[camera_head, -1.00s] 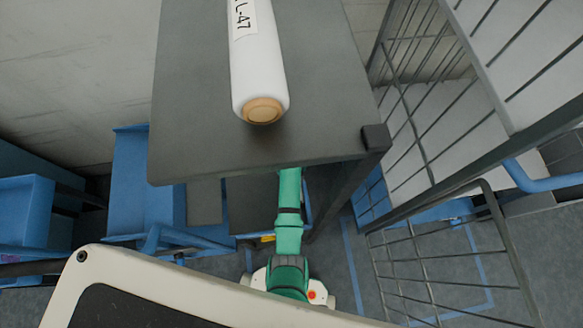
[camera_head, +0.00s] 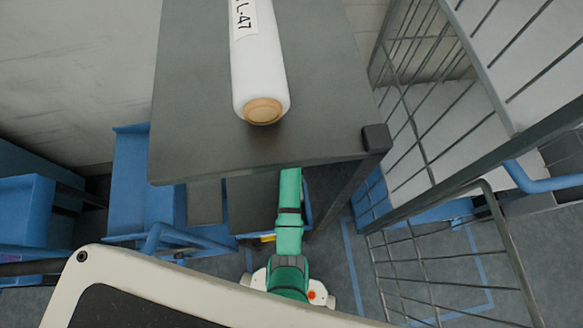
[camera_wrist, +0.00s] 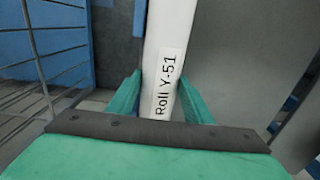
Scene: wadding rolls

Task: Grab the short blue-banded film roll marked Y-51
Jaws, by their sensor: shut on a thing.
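In the wrist view a white roll (camera_wrist: 172,45) with a label reading "Roll Y-51" stands lengthwise between the green fingers of my gripper (camera_wrist: 160,100). The fingers are shut on it, one on each side. Its far end runs out of the top of the picture, and no blue band shows on the part in view. In the head view my green arm reaches under the dark table, and the gripper and this roll are hidden there.
Another white roll (camera_head: 257,70), labelled "L-47", lies on the dark table top (camera_head: 190,110). A wire cage (camera_head: 430,130) stands close on the right. Blue carts or bins (camera_head: 130,185) stand at the left. A table leg (camera_head: 345,200) is near my arm.

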